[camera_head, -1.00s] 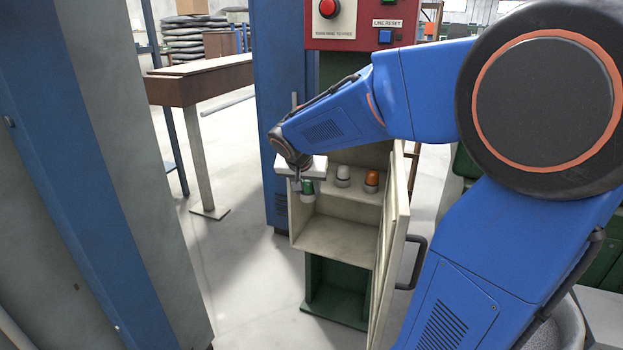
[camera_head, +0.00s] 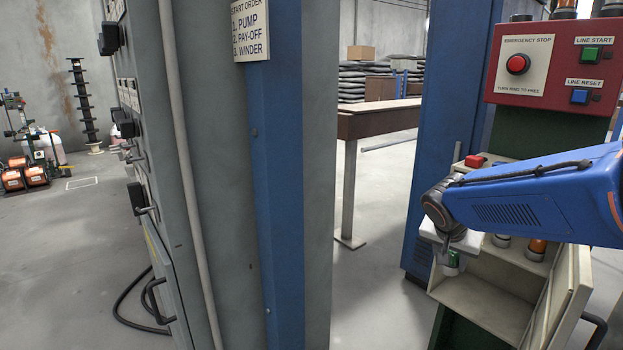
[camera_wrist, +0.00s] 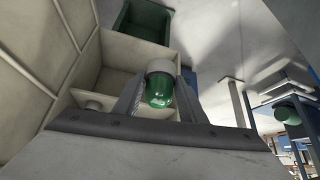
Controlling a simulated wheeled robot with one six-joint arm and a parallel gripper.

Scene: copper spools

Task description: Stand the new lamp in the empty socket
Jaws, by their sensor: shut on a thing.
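The green lamp (camera_head: 452,260), a green dome on a pale base, is at the left end of the row on the open cabinet (camera_head: 484,303). My gripper (camera_head: 444,250) is above it. In the wrist view the green lamp (camera_wrist: 160,92) is between my two fingers, which are shut on it, its pale base (camera_wrist: 160,67) pointing away from me. I cannot tell whether the base is seated in a socket. A white-topped lamp (camera_head: 501,241) and an orange lamp (camera_head: 537,246) stand to its right, partly hidden by my arm.
The cabinet's door (camera_head: 562,305) stands open at the right with a dark handle. Above is a red panel (camera_head: 555,75) with an emergency stop and buttons. A blue column (camera_head: 440,140) stands behind. A large grey-and-blue cabinet (camera_head: 235,180) fills the left middle. Floor is clear between.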

